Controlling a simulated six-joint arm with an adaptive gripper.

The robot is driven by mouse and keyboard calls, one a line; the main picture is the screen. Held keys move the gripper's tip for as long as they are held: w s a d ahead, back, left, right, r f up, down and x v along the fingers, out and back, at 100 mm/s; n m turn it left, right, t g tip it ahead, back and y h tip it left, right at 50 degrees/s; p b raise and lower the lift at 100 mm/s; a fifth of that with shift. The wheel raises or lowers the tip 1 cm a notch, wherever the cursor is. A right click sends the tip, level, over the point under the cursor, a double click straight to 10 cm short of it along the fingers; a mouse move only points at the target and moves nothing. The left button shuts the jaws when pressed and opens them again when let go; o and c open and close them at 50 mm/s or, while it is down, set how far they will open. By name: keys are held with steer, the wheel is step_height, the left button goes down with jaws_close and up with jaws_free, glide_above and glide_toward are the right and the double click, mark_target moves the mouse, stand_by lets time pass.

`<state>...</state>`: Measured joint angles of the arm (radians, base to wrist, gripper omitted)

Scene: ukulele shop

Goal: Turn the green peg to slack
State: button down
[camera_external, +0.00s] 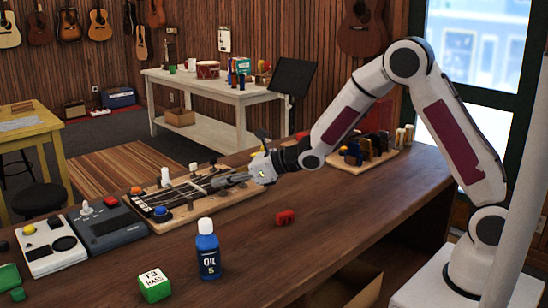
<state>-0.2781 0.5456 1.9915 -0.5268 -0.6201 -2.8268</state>
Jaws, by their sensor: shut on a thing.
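A wooden board with strings (180,198) lies on the counter. It bears an orange-red peg (136,190), a blue peg (160,211) and pale upright pegs (193,168) along its far side. My gripper (219,182) reaches in from the right, low over the board's right end. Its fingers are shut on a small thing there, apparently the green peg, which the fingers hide. No green peg shows elsewhere on the board, and its turn angle cannot be seen.
A blue oil bottle (208,250), a green-and-white block (154,285) and a red piece (285,217) stand in front. Pedal boxes (105,222) sit left of the board. A wooden rack (370,156) stands behind my arm.

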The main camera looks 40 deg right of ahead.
steer(key=shift+r+m+t+h, duration=0.15)
steer(key=shift+m+t+h, duration=0.15)
steer(key=shift+m+h, duration=0.15)
stand_by(0.5)
steer(key=c, duration=2.2)
jaws_free()
steer(key=shift+v, duration=5.95)
